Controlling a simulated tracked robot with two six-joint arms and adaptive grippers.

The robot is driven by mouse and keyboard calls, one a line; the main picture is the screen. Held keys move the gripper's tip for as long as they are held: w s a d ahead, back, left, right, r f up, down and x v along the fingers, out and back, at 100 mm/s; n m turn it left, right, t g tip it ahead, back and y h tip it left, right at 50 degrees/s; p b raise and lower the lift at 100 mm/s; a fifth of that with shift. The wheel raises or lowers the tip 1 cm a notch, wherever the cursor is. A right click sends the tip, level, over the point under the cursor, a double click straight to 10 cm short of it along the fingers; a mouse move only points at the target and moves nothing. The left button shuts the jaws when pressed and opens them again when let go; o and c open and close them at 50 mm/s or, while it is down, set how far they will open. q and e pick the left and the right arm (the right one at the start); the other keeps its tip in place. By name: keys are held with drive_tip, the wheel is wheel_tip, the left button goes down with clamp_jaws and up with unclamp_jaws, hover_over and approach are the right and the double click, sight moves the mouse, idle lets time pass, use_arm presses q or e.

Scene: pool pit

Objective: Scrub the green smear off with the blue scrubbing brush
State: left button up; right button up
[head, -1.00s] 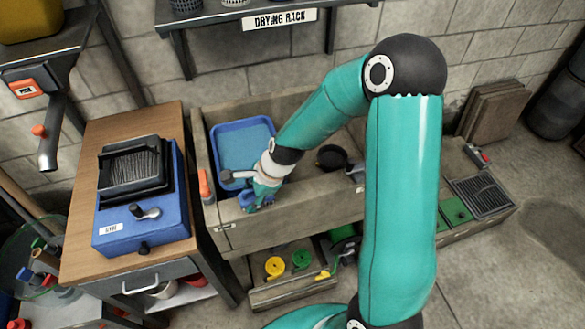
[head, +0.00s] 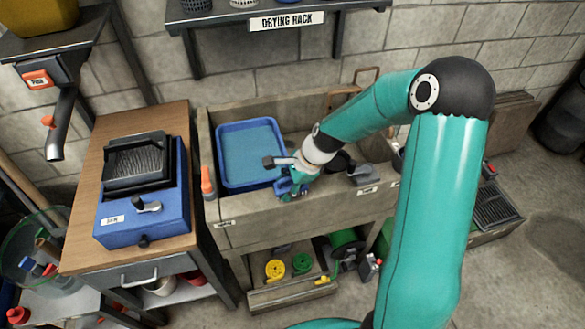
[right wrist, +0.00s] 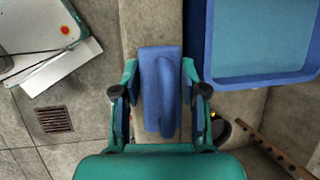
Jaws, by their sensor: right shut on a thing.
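My right gripper (head: 291,188) is shut on the blue scrubbing brush (head: 288,190), over the front rim of the stone sink (head: 275,215), just right of the blue tray. In the right wrist view the blue brush (right wrist: 160,90) lies lengthwise between the fingers of the right gripper (right wrist: 160,100), above the stone rim. Whether it touches the rim I cannot tell. I make out no green smear in either view; the arm and gripper cover part of the sink. My left gripper is not in view.
A blue tray (head: 219,160) stands in the left part of the sink. An orange-topped bottle (head: 208,183) is at the sink's left end. A dark round bowl (head: 340,161) is right of the gripper. A wooden bench (head: 80,225) with a blue machine (head: 170,215) stands left.

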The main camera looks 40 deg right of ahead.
drive_tip(key=shift+s+d+r+p, duration=0.1)
drive_tip(key=shift+d+r+p, duration=0.1)
drive_tip(key=shift+r+p, duration=0.9)
wheel_tip(320, 180, up, 6)
drive_tip(key=p, duration=0.5)
drive_tip(key=shift+a, duration=0.1)
drive_tip(key=shift+f, duration=0.1)
